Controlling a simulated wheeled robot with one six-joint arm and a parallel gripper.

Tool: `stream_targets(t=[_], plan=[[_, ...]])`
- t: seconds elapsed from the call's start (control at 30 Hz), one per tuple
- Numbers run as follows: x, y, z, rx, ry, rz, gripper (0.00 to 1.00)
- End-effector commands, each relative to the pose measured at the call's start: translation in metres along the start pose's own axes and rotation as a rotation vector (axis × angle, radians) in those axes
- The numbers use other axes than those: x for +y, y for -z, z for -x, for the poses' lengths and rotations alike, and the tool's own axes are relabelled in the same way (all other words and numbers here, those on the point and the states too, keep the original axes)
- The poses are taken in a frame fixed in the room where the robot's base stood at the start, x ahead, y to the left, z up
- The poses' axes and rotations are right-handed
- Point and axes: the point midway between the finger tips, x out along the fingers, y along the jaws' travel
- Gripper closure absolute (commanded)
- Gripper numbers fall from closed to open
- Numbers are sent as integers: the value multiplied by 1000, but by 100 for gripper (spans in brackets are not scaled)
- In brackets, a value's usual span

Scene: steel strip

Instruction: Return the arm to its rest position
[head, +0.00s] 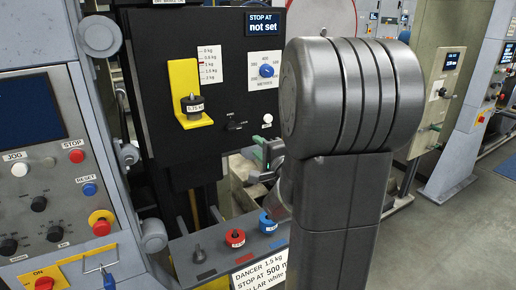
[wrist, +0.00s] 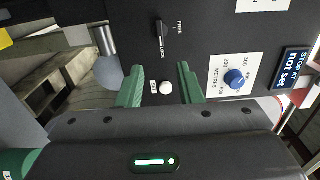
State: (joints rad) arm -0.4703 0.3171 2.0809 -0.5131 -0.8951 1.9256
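My gripper (wrist: 160,86) is open in the wrist view, its two green fingers apart with nothing held between them. It faces the black panel (wrist: 205,50), and a white button (wrist: 166,88) shows between the fingers. Whether the fingertips touch the panel I cannot tell. In the head view my gripper (head: 266,153) is low in front of the panel, largely hidden by my own raised dark arm. The arm is bent and reaches forward, away from the camera.
The panel carries a FREE/LOCK lever (wrist: 163,33), a blue metre dial (head: 267,71) and a display reading "STOP AT not set" (head: 259,23). A weight (head: 193,104) sits on a yellow bracket (head: 183,78). Red (head: 235,238) and blue (head: 267,222) pieces stand on the ledge below. Open floor lies right.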

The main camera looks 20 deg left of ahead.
Motion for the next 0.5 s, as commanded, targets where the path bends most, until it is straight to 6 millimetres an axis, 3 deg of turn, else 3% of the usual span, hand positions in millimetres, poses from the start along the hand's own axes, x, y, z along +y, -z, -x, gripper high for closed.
stream_targets(t=[0.27, 0.5], plan=[[0, -1, -12, -3, 0, 0, 67], [-1, 0, -56, -2, 0, 0, 67]])
